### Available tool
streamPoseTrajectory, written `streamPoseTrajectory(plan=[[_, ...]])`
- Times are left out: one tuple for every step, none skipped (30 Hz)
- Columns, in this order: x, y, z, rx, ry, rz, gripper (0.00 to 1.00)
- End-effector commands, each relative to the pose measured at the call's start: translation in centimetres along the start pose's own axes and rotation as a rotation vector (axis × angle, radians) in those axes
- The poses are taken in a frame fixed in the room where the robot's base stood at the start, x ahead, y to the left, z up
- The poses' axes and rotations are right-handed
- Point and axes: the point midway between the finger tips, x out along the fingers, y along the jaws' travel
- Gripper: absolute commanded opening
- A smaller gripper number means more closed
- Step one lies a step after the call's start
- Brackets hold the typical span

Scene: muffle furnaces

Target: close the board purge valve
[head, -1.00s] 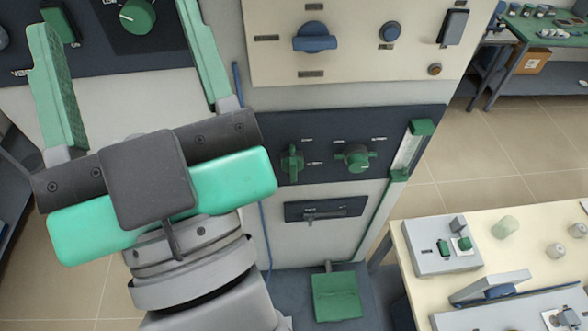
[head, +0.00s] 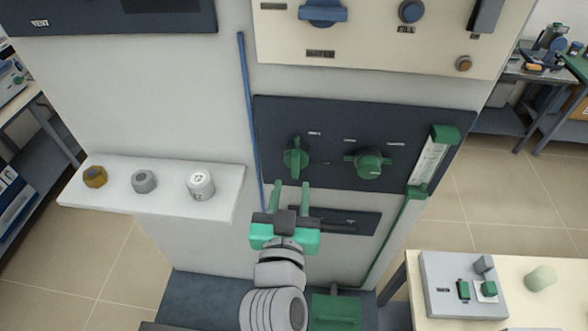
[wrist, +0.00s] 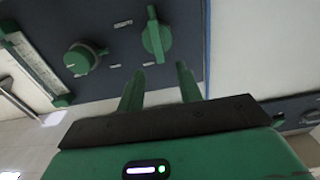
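A dark panel (head: 330,113) on the front of the pale cabinet carries two green controls. On its left is a green valve with a narrow bar handle (head: 296,157) standing upright; its labels are too small to read. On its right is a rounder green knob (head: 369,163). In the wrist view the bar handle (wrist: 154,36) is just beyond the fingertips and the round knob (wrist: 80,58) lies to the left. My gripper (head: 291,186) is open and empty, just below the bar handle. Its two fingers (wrist: 160,72) point at the handle and appear apart from it.
A green-ended flow meter (head: 431,160) is at the panel's right. A slotted dark plate (head: 365,222) lies just beside my gripper. A white shelf (head: 115,198) with several small knobs juts out at left. A blue tube (head: 248,110) runs down the panel's left side.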

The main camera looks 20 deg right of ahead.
Motion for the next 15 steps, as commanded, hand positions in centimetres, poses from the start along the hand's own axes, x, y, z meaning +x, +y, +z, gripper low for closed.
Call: streamPoseTrajectory(plan=[[1.0,0.1,-0.4,0.001,0.001,0.002,0.35],[1.6,0.1,-0.4,0.001,0.0,0.002,0.35],[2.5,0.1,-0.4,0.001,0.001,0.002,0.35],[3.0,0.0,-0.4,0.001,0.001,0.001,0.35],[3.6,0.1,-0.4,0.001,0.0,0.002,0.35],[4.2,0.1,-0.4,0.001,0.001,0.002,0.35],[4.7,0.1,-0.4,0.0,0.001,0.001,0.35],[5.1,0.1,-0.3,0.001,0.001,0.002,0.35],[5.5,0.1,-0.3,0.001,0.001,0.001,0.35],[5.8,0.1,-0.3,0.001,0.001,0.001,0.35],[6.0,0.0,-0.2,0.0,0.001,0.0,0.35],[6.2,0.0,-0.2,0.001,0.002,0.0,0.35],[6.3,0.0,-0.2,0.001,0.002,0.0,0.35],[6.3,0.0,-0.2,0.001,0.002,0.0,0.35],[6.4,0.0,-0.2,0.001,0.002,-0.001,0.35]])
